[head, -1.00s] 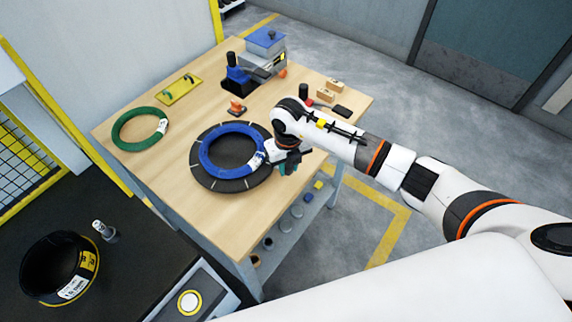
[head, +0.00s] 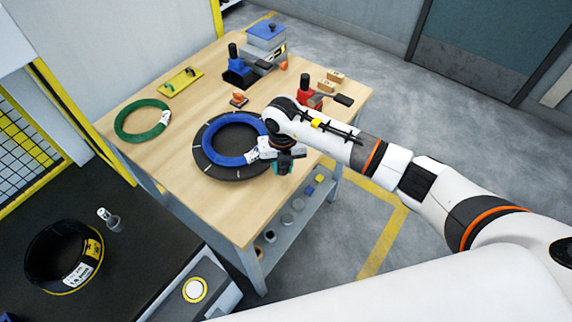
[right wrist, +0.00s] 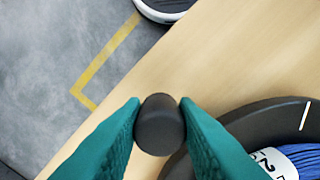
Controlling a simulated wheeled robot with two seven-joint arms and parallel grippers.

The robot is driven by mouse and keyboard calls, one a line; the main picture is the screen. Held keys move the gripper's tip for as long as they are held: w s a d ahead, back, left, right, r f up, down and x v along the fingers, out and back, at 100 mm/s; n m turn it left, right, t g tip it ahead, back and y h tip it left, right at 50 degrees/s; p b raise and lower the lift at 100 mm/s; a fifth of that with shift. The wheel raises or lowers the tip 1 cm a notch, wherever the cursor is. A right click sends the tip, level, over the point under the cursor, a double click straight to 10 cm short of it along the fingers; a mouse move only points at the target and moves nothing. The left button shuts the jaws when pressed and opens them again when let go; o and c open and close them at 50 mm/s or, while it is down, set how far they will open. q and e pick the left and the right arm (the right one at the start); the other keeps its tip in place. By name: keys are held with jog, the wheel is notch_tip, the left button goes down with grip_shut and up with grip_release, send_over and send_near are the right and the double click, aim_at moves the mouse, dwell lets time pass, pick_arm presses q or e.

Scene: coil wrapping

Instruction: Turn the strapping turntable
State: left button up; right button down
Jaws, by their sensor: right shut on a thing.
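The turntable is a black round disc (head: 207,165) on the wooden table, with a blue coil (head: 205,148) lying flat on it. The coil has a white label on its near right side. In the right wrist view the disc's edge (right wrist: 240,120) and part of the coil (right wrist: 308,160) show at lower right. My right gripper (head: 286,164) is at the disc's right near edge. In the right wrist view its teal fingers (right wrist: 160,112) are shut on a black round knob (right wrist: 159,126) beside the disc. My left gripper is not in view.
A green coil (head: 120,129) and a yellow plate (head: 180,83) lie at the table's left. A blue tool (head: 236,68), a red tool (head: 305,91) and small boxes (head: 327,86) stand at the back. A black coil (head: 40,272) sits on a dark surface at lower left.

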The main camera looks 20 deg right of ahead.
jog(key=shift+w+r, duration=0.2)
jog(key=shift+r, duration=0.05)
jog(key=c, duration=1.4)
grip_release()
jog(key=shift+o, duration=1.4)
jog(key=shift+a+f, duration=0.1)
jog(key=shift+f, duration=0.05)
jog(key=shift+r+b, duration=0.3)
jog(key=shift+r, duration=0.25)
notch_tip(320, 180, up, 11)
jog(key=b, duration=0.3)
